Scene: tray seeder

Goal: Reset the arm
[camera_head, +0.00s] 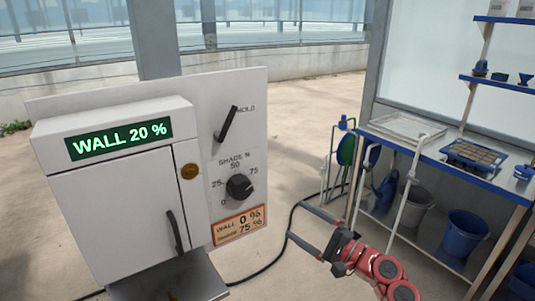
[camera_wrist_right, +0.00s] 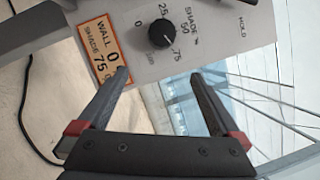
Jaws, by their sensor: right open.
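My right gripper (camera_head: 296,221) is open and empty, to the right of the control box and apart from it. In the right wrist view its two fingers (camera_wrist_right: 160,76) are spread, with the panel beyond them. The white control box (camera_head: 110,205) has a green display (camera_head: 120,139) reading WALL 20 %. A black shade knob (camera_head: 239,187) sits on its panel; in the wrist view the knob's (camera_wrist_right: 162,34) mark points towards 75. A black lever (camera_head: 226,124) is tilted beside the word HOLD. An orange-edged card (camera_head: 239,225) reads WALL 0 %, SHADE 75 %. My left gripper is out of view.
A metal bench (camera_head: 455,165) at the right carries trays, with buckets (camera_head: 464,232) beneath and shelves above. A green hose reel (camera_head: 347,148) stands beside it. A black cable (camera_head: 275,262) lies on the floor.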

